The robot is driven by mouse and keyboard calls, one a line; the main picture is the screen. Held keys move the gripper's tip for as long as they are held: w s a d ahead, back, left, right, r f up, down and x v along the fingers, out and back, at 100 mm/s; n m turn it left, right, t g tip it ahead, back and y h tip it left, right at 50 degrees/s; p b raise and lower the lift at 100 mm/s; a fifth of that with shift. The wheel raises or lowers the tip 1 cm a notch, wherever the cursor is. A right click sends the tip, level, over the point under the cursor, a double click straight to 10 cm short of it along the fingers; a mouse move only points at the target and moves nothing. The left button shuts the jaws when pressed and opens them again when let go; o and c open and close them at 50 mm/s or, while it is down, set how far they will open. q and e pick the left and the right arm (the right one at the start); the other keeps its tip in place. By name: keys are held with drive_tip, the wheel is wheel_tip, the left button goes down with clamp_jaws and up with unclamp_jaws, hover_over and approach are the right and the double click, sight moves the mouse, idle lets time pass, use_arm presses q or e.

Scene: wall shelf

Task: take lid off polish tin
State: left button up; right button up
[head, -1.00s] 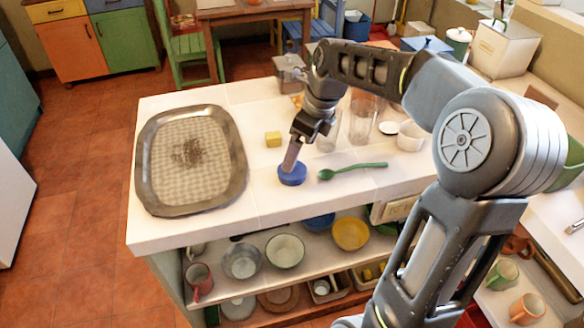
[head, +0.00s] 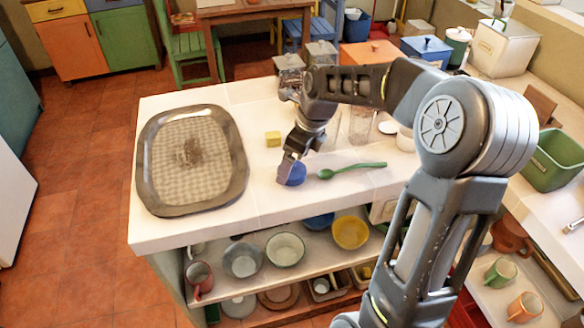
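The small round blue polish tin (head: 298,176) is near the front edge of the white counter, left of a green spoon. My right gripper (head: 287,171) comes down from the right over the tin, and its fingers hide the tin's left part. I cannot tell whether the fingers are closed on the tin or only beside it. The lid cannot be told apart from the tin body at this size. My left gripper is not in view.
A large metal tray (head: 236,185) fills the counter's left part. A yellow block (head: 273,139) lies behind the tin, the green spoon (head: 352,170) to its right. Glasses (head: 360,124) and jars stand further back. Bowls sit on the shelf below. Counter between tray and tin is bare.

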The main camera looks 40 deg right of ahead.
drive_tip(key=shift+c, duration=0.3)
drive_tip(key=c, duration=1.3)
